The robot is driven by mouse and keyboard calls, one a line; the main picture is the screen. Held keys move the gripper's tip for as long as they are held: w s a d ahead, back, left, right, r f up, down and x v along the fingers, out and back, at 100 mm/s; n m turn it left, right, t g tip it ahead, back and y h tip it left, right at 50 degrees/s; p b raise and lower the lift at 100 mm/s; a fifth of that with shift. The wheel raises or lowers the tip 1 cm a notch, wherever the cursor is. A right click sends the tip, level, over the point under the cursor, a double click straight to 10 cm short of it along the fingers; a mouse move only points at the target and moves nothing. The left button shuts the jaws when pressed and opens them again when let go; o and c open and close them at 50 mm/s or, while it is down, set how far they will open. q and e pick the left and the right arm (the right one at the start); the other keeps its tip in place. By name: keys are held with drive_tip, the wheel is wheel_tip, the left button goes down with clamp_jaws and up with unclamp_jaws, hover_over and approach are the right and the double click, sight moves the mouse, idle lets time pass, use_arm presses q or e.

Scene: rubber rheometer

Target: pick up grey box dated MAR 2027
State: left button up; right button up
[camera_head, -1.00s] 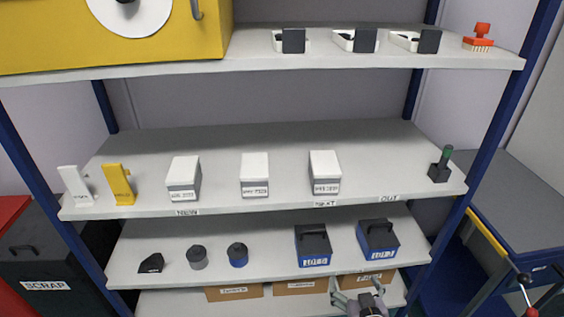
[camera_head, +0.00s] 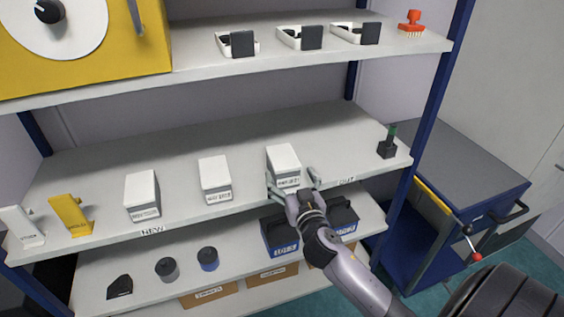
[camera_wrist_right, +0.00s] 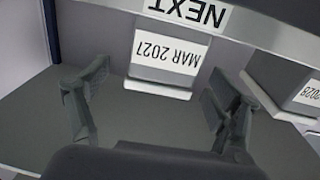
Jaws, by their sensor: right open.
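The box dated MAR 2027 (camera_head: 284,163) has a white top and a grey lower part. It stands at the right of the row of boxes on the middle shelf. Its label reads upside down in the right wrist view (camera_wrist_right: 172,55). My right gripper (camera_head: 292,184) is at the front of this box, near the shelf edge. In the wrist view the right gripper's (camera_wrist_right: 155,100) fingers are spread wide, with the box beyond and between them and nothing held. Contact cannot be made out. My left gripper is not in view.
Two similar boxes stand to the left, one in the middle (camera_head: 215,178) and one farther left (camera_head: 142,196). The neighbouring box (camera_wrist_right: 300,92) shows "2028". A black and green stamp-like item (camera_head: 388,145) stands at right. The upper shelf (camera_head: 300,48) is overhead.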

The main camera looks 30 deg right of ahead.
sight(282, 162)
drive_tip(key=shift+x, duration=1.05)
drive_tip(key=shift+f+p+x, duration=0.15)
drive_tip(key=shift+p+x, duration=0.35)
drive_tip(key=shift+x, duration=0.8)
drive_tip(key=shift+f+p+x, duration=0.15)
drive_tip(key=shift+p+x, duration=0.3)
drive_tip(key=shift+x, duration=0.85)
drive_tip(key=shift+a, duration=0.1)
drive_tip(key=shift+s, duration=0.1)
drive_tip(key=shift+r, duration=0.1)
drive_tip(key=c, duration=1.6)
drive_tip(key=shift+o, duration=0.2)
